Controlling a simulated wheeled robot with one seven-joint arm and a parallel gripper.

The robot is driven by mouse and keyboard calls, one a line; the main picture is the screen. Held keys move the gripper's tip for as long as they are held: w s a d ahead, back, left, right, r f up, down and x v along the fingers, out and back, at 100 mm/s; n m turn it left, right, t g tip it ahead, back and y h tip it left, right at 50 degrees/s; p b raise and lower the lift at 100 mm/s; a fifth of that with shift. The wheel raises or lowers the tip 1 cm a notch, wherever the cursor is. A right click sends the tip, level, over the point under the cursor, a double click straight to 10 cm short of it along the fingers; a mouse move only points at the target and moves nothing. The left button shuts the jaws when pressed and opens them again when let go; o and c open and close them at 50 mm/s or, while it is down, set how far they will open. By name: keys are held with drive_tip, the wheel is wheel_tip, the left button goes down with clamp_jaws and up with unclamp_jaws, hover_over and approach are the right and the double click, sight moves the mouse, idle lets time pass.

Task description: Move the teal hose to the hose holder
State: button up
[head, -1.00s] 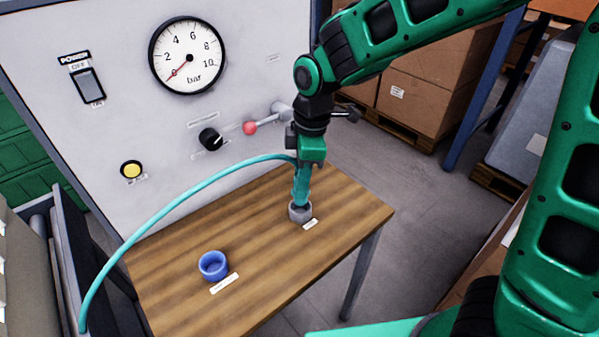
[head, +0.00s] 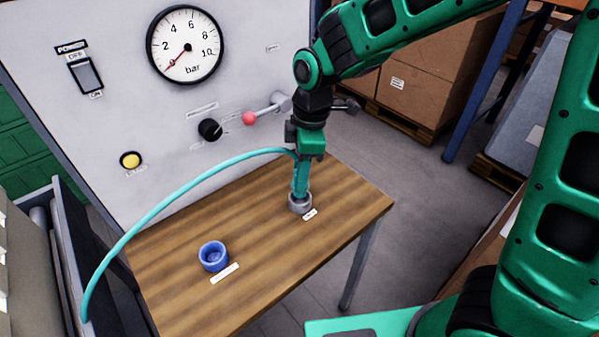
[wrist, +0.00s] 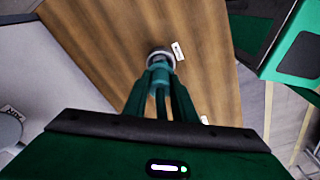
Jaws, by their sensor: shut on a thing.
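The teal hose (head: 185,190) arches from the lower left over the table to my gripper. My gripper (head: 301,180) points down and is shut on the hose's end, directly above a grey ring-shaped holder (head: 300,203) on the right part of the table. In the wrist view the gripper fingers (wrist: 160,85) close around the teal hose end (wrist: 160,66), which meets the grey holder (wrist: 160,54). The hose tip appears to be at or inside the holder; its depth is hidden. A blue cup-shaped holder (head: 214,256) stands empty at the front left, with a label beside it.
The wooden table (head: 255,225) is otherwise clear. Cardboard boxes (head: 430,95) stand back right.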

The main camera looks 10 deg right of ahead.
drive_tip(key=shift+f, duration=1.95)
drive_tip(key=o, duration=1.2)
drive_tip(key=shift+c, duration=0.2)
drive_tip(key=r, duration=0.3)
drive_tip(key=d+r, duration=0.1)
drive_tip(key=r, duration=0.6)
drive_tip(key=shift+d+r, duration=0.25)
drive_tip(key=shift+r, duration=0.1)
